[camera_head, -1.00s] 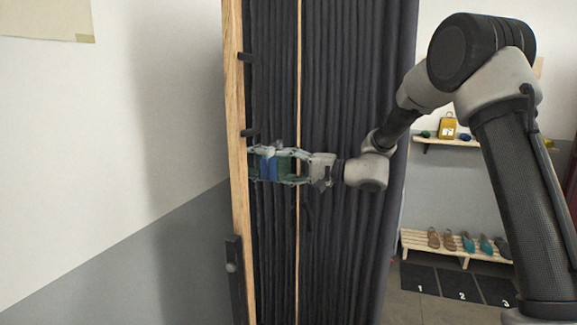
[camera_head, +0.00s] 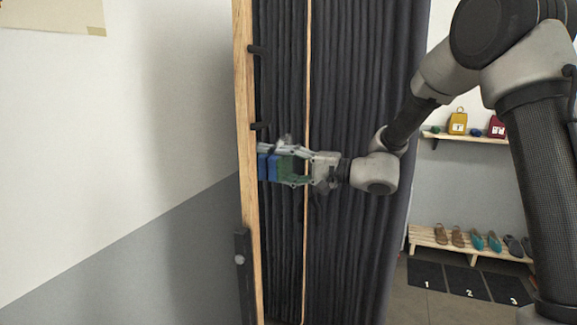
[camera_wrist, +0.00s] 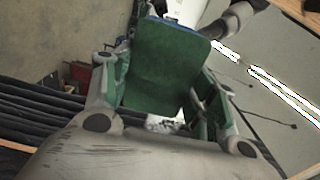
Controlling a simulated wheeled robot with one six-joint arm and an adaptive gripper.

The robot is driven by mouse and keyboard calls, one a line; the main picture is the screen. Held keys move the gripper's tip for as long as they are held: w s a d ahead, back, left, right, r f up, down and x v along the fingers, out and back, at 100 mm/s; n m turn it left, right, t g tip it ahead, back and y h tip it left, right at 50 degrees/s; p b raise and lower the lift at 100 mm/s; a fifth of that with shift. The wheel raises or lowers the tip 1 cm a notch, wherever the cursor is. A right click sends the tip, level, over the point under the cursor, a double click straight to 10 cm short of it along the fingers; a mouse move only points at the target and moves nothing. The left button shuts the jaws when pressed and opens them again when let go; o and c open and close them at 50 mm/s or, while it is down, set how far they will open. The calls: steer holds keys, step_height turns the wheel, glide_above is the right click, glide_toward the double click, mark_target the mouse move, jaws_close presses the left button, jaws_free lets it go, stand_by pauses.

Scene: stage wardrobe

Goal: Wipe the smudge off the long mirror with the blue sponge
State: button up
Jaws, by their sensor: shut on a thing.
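The long mirror (camera_head: 247,190) stands on the left of centre in the head view, seen at a steep angle, with a pale wooden frame. Dark curtain folds fill its narrow face. My gripper (camera_head: 287,167) is shut on the blue sponge (camera_head: 273,168), which has a green backing. A second blue patch just left of the sponge looks like its reflection. The sponge is at or very near the glass; I cannot tell whether it touches. In the wrist view the green backing (camera_wrist: 165,65) sits between the fingers, with a thin blue edge on top. I see no smudge.
A dark curtain (camera_head: 365,90) hangs close behind my arm. At right are a wall shelf (camera_head: 450,137) with small bags and a low slatted rack (camera_head: 425,240) with shoes, above numbered dark mats (camera_head: 427,274). Dark fittings (camera_head: 243,262) stick out from the mirror frame.

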steer(key=shift+w+r, duration=0.15)
steer(key=shift+r, duration=0.8)
steer(key=w+d, duration=0.4)
steer(key=w, duration=0.7)
steer(key=shift+w+d, duration=0.2)
steer(key=shift+w, duration=0.15)
steer(key=shift+d, duration=0.15)
steer(key=shift+v, duration=2.9)
steer(key=shift+f, duration=0.1)
steer(key=v, duration=0.3)
steer(key=shift+s, duration=0.1)
